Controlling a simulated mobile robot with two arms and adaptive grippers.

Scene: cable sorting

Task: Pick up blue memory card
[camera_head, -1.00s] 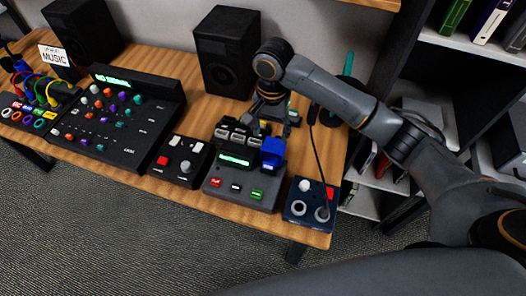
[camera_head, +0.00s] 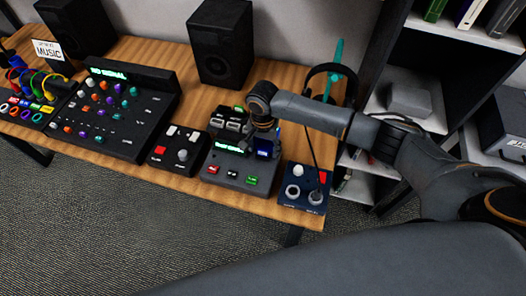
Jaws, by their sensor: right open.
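A dark grey device (camera_head: 240,181) with a green-lit display (camera_head: 228,146) and red, white and green buttons stands on the table. A small blue piece (camera_head: 264,153), which looks like the blue memory card, stands upright at its back right. Several grey-white blocks (camera_head: 231,121) stand along the device's back. My right gripper (camera_head: 262,133) is open, pointing down just above and beside the blue piece. Its fingers are small and dark here, and I cannot tell whether they touch it. The wrist covers part of the device's back. My left gripper is not in view.
A navy box (camera_head: 303,186) with knobs and a cable stands right of the device. A small black box (camera_head: 178,152) and a large mixer (camera_head: 118,118) stand to the left. A speaker (camera_head: 220,45) and a headphone stand (camera_head: 334,72) are behind. The wooden table's front edge is clear.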

